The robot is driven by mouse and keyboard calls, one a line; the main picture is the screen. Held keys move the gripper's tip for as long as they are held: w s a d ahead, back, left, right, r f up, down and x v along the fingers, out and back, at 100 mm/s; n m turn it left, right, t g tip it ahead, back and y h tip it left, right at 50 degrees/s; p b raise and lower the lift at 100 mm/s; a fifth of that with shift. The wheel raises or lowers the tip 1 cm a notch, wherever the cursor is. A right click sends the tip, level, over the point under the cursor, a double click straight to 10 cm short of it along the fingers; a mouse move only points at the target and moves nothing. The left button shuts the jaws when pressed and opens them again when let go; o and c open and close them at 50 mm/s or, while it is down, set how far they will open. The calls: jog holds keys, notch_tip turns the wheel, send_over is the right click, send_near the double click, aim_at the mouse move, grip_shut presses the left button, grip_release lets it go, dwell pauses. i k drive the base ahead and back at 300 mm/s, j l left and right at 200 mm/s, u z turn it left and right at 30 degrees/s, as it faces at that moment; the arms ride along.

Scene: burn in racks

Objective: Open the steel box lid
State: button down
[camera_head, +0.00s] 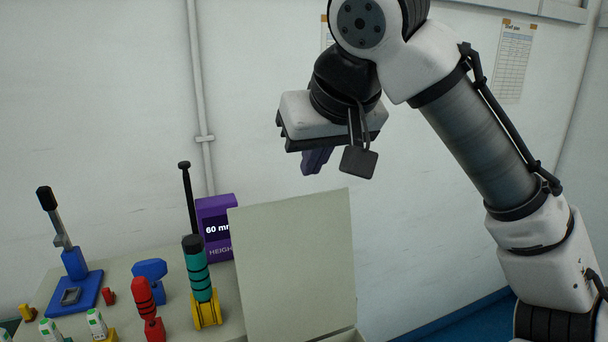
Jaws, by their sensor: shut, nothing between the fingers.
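A pale grey-beige flat panel, which looks like the steel box lid (295,265), stands nearly upright at the bottom centre. The box (345,336) shows only as a small rim at the bottom edge; its inside is out of view. My gripper (317,162) hangs above the lid's top edge in the picture, apart from it. Its purple fingers are shut and hold nothing. A dark square plate on my wrist partly hides them.
The worktop (120,275) left of the lid is crowded. It holds a blue-based lever tool (74,275), a red-handled tool (146,300), a teal-handled tool (198,270) and a purple height gauge (215,220). A white wall with a pipe (199,100) stands behind.

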aim_at(294, 256)
jog(key=k+l, duration=0.25)
jog(key=k, duration=0.2)
jog(key=k+l, duration=0.2)
jog(key=k, duration=0.3)
